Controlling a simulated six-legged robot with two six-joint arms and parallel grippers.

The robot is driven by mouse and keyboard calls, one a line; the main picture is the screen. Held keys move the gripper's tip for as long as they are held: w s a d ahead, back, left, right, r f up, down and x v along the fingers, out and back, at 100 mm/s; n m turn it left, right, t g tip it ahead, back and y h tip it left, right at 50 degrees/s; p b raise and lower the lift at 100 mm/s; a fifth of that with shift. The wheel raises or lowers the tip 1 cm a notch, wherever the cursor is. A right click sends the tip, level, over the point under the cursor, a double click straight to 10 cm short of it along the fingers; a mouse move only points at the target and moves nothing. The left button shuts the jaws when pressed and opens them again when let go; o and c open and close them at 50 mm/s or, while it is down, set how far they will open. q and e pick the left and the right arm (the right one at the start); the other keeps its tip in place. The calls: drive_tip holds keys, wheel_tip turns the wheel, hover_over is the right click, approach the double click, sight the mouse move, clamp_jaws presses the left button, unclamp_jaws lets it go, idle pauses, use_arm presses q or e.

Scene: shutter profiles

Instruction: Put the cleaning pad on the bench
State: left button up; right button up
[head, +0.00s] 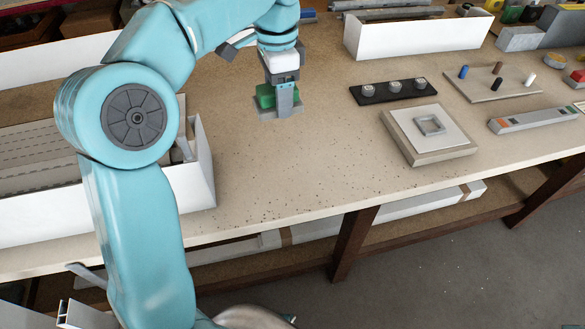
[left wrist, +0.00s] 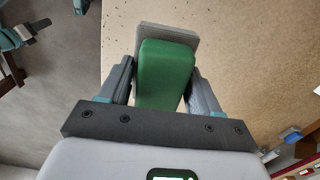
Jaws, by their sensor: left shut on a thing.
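The cleaning pad has a green grip (head: 264,96) and a flat grey pad (head: 268,116) under it. My left gripper (head: 284,98) points down over the bench (head: 300,160) and is shut on the green grip. In the left wrist view the green grip (left wrist: 164,75) sits between the two fingers, with the grey pad (left wrist: 168,31) showing beyond it over the bench top. I cannot tell whether the pad touches the bench or hangs just above it. My right gripper is not in view.
A white open bin (head: 205,175) stands left of the pad, and a white box (head: 415,38) stands at the back. To the right are a black strip with knobs (head: 393,92), a square block with a frame (head: 428,138) and a pegboard (head: 495,85). The bench middle is clear.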

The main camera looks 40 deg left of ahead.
sight(268, 107)
use_arm(q)
drive_tip(key=shift+s+a+f+m, duration=0.1)
drive_tip(key=shift+a+m, duration=0.1)
drive_tip(key=shift+a, duration=0.2)
drive_tip(key=shift+s+a+f+m, duration=0.1)
drive_tip(key=shift+a+m, duration=0.1)
drive_tip(key=shift+a, duration=0.15)
drive_tip(key=shift+s+d+f+b, duration=0.1)
drive_tip(key=shift+s+f+b, duration=0.3)
drive_tip(key=shift+f, duration=0.2)
drive_tip(key=shift+s+f+b, duration=0.35)
drive_tip(key=shift+f+b, duration=0.05)
drive_tip(key=shift+f, duration=0.15)
wheel_tip(268, 107, down, 11)
drive_tip(key=shift+w+r+b, duration=0.1)
drive_tip(key=shift+b, duration=0.85)
drive_tip(key=shift+f, duration=0.8)
wheel_tip(268, 107, down, 4)
drive_tip(key=shift+b, duration=0.35)
drive_tip(key=shift+w+f, duration=0.1)
drive_tip(key=shift+w, duration=0.05)
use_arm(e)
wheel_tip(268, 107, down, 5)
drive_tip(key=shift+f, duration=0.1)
